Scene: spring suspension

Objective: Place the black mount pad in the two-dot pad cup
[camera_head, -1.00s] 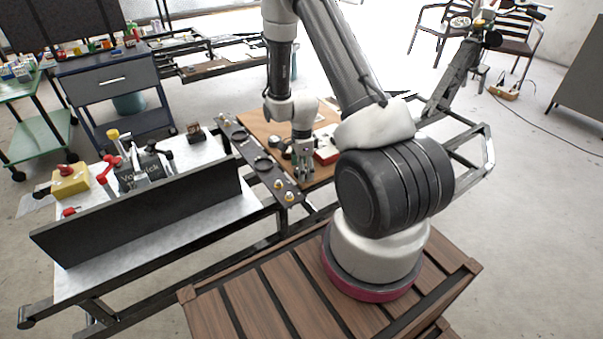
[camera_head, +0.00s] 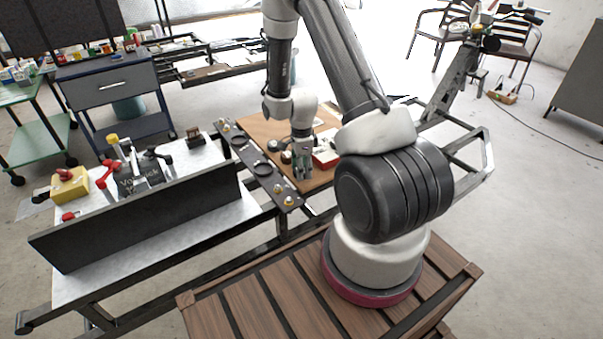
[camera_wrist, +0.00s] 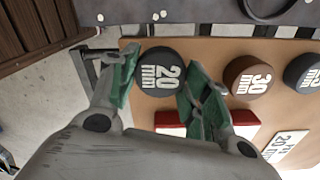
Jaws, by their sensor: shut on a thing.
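The black mount pad (camera_wrist: 161,74), a round disc marked 20 mm, sits between my gripper's green fingertips in the wrist view. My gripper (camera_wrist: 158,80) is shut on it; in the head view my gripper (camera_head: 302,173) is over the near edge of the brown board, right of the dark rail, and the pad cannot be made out. The dark rail (camera_head: 250,153) carries dark ring-shaped cups, one of them a ring (camera_head: 263,169). Part of a ring cup (camera_wrist: 268,12) shows at the wrist view's top edge. Small pale dots lie on the rail; I cannot tell which cup has two.
A brown pad (camera_wrist: 235,72) marked 30 mm and another dark pad (camera_wrist: 303,70) lie on the brown board (camera_wrist: 275,108) to the right. A red and white block (camera_wrist: 170,121) and a white card (camera_wrist: 287,145) are close by. A tall dark panel (camera_head: 140,215) stands left.

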